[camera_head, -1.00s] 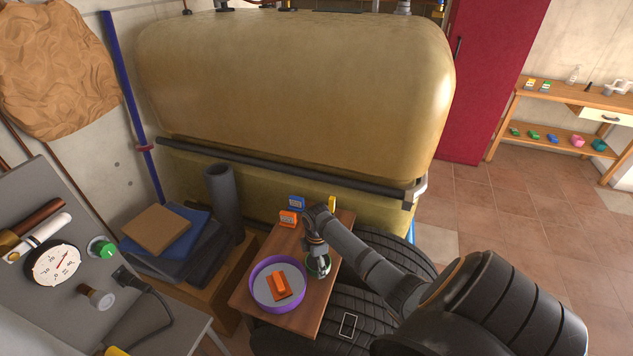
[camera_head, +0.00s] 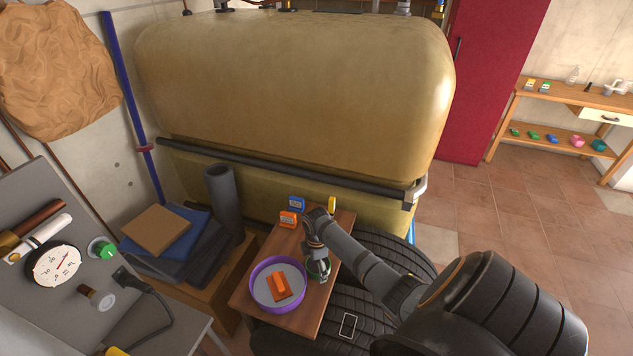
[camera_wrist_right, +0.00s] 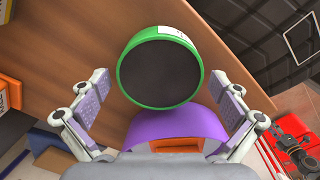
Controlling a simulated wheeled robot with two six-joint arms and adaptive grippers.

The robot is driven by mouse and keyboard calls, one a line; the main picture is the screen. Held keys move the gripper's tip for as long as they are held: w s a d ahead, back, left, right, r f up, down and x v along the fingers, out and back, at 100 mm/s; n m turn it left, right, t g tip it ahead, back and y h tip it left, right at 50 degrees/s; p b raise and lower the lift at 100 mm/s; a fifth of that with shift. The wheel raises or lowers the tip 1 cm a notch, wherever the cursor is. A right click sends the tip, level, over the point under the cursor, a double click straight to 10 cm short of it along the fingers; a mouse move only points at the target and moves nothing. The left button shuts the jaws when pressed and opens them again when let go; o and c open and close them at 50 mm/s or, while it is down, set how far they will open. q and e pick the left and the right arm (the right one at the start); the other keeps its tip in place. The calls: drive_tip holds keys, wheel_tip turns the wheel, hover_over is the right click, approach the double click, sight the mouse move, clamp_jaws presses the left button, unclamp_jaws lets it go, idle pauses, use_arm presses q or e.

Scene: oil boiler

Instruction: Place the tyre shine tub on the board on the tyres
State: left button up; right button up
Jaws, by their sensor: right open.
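The tyre shine tub, green-rimmed with a dark round top (camera_wrist_right: 160,68), stands on the wooden board (camera_head: 303,314) that lies on the tyres. In the head view the tub (camera_head: 320,269) shows just under my right gripper, partly covered by it. My right gripper (camera_wrist_right: 165,88) is open, with one finger on each side of the tub and a gap to each in the wrist view. The tyres (camera_head: 350,303) are black and lie under and right of the board. My left gripper is out of view.
Orange (camera_head: 288,218) and blue (camera_head: 296,203) boxes stand at the board's far end. The big tan tank (camera_head: 290,90) rises behind.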

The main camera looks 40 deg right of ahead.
sight(316, 265)
wheel_tip(316, 265, up, 12)
drive_tip(key=b, duration=0.1)
idle(0.7)
